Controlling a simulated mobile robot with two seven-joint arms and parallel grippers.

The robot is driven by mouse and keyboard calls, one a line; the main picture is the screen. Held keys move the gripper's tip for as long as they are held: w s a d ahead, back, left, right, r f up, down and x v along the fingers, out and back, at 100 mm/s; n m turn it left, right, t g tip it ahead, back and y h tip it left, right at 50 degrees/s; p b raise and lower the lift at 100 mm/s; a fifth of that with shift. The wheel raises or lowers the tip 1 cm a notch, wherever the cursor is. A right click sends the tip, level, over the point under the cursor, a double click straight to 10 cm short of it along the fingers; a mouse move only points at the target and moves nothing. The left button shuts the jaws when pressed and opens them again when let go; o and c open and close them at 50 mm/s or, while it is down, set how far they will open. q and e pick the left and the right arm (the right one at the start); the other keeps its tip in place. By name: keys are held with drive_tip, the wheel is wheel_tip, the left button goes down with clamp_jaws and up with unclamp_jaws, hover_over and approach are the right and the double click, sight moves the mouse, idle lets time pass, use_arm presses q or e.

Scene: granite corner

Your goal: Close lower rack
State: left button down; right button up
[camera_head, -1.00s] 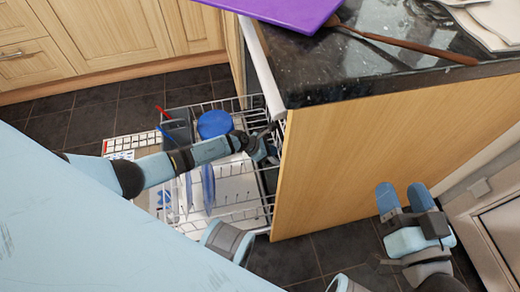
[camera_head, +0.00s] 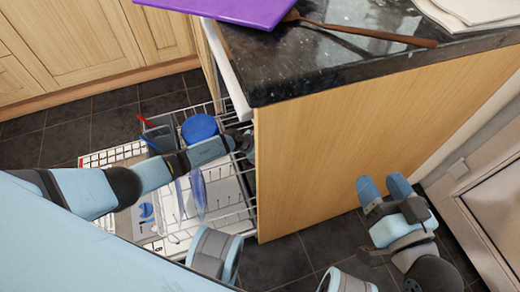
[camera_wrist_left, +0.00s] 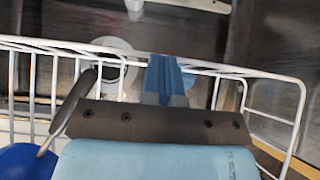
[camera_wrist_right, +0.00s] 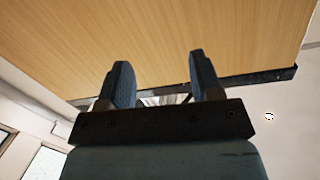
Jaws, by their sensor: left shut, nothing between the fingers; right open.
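The white wire lower rack (camera_head: 228,212) is pulled out of the dishwasher at the left of the wooden end panel, in the head view. It holds a blue round dish (camera_head: 199,128), a grey cutlery basket (camera_head: 158,135) and upright plates. My left arm reaches across the rack, and its hand is partly hidden behind the panel's edge. In the left wrist view my left gripper (camera_wrist_left: 165,78) is shut and empty, at the rack's white rim (camera_wrist_left: 235,72). My right gripper (camera_head: 384,188) is open and empty beside the wooden panel. It also shows in the right wrist view (camera_wrist_right: 158,75).
The black granite counter (camera_head: 330,60) carries a purple board (camera_head: 235,8) and a brown wooden utensil (camera_head: 370,34). The wooden end panel (camera_head: 350,135) stands between my arms. A white door (camera_head: 490,205) is at the right. Dark tiled floor (camera_head: 275,262) is clear below the panel.

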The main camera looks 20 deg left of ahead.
use_arm(q)
drive_tip(key=w+d+b, duration=0.5)
drive_tip(key=w+d, duration=0.4)
drive_tip(key=d, duration=0.2)
drive_tip(key=shift+w+d, duration=0.25)
drive_tip(key=shift+w, duration=0.05)
use_arm(e)
drive_tip(key=w+d+n, duration=0.1)
drive_tip(key=w+d+n+t, duration=0.1)
drive_tip(key=w+n, duration=0.1)
drive_tip(key=shift+w+n+t+y, duration=0.1)
drive_tip(key=shift+n+t+y, duration=0.2)
drive_tip(key=shift+y, duration=0.1)
use_arm(q)
drive_tip(key=shift+a+r, duration=0.1)
use_arm(e)
drive_tip(key=shift+d+r, duration=0.1)
drive_tip(key=shift+r, duration=0.1)
